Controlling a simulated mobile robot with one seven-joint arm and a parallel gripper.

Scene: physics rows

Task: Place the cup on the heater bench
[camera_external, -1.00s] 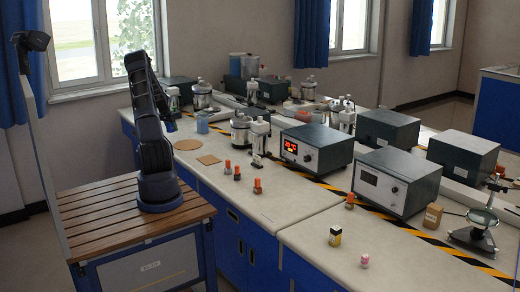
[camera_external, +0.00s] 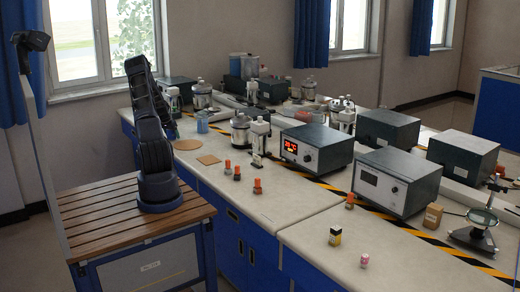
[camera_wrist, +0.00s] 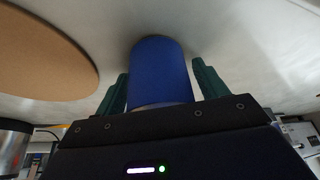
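A blue cup (camera_wrist: 160,72) shows as a plain cylinder in the wrist view, between the two dark green fingers of my gripper (camera_wrist: 160,85). One finger is on each side, very close to its wall; I cannot tell whether they touch it. Its far end appears to meet the pale bench top. I cannot tell which device is the heater bench.
A round cork mat (camera_external: 187,144) and a square cork mat (camera_external: 208,160) lie on the bench. The round mat (camera_wrist: 40,50) is close by in the wrist view. Small orange-capped bottles (camera_external: 228,167) and a lit control box (camera_external: 312,149) stand to the right.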

